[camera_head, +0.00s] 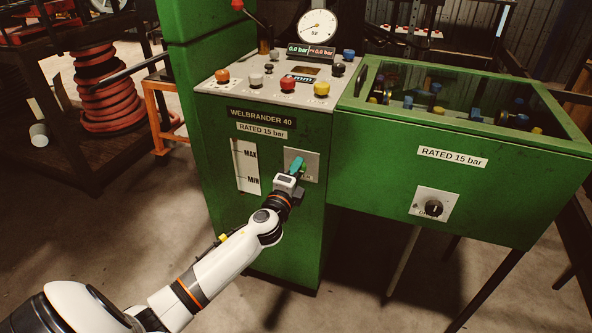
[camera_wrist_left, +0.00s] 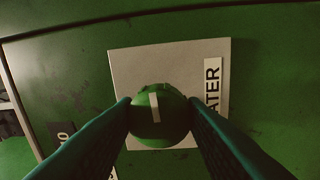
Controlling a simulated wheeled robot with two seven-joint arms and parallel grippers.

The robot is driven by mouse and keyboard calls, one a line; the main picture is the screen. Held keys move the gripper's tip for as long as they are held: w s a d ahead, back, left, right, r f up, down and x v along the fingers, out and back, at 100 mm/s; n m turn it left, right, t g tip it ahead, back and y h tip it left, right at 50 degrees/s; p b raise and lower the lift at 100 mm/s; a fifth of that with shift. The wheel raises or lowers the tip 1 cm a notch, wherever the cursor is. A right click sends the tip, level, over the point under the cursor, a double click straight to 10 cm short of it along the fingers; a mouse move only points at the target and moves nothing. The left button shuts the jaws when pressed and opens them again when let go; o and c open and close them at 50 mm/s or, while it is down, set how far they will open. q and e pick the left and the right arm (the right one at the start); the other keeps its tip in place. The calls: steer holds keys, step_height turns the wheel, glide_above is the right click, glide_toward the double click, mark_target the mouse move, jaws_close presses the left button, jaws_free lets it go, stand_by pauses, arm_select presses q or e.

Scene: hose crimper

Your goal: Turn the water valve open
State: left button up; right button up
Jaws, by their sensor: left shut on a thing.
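The water valve is a round green knob (camera_wrist_left: 158,118) with a pale line mark, on a light square plate (camera_wrist_left: 128,62) lettered "ATER" in the left wrist view. The line stands near upright in that view, square to the run of the plate's edge below it. In the head view the plate (camera_head: 311,160) is on the front of the green machine and the knob is mostly hidden by my fingers. My left gripper (camera_head: 295,165) is shut on the knob, with a teal finger on each side of it in the left wrist view (camera_wrist_left: 160,104). My right gripper is not in view.
The machine's top panel (camera_head: 250,95) carries coloured knobs, a display and a round gauge (camera_head: 317,27). A MAX/MIN level strip (camera_head: 246,167) is left of the plate. A green glass-topped tank (camera_head: 465,185) with a black dial (camera_head: 433,208) stands at right. Open floor lies in front.

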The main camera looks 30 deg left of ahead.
arm_select(q)
steer(key=shift+m, duration=0.4)
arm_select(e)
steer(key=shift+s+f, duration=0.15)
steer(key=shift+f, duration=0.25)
arm_select(q)
steer(key=shift+f, duration=0.1)
steer(key=o, duration=1)
steer(key=shift+s, duration=0.1)
steer(key=v, duration=1.1)
steer(key=shift+s, duration=0.4)
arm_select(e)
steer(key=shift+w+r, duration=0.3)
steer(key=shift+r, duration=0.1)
arm_select(q)
steer(key=shift+d, duration=0.15)
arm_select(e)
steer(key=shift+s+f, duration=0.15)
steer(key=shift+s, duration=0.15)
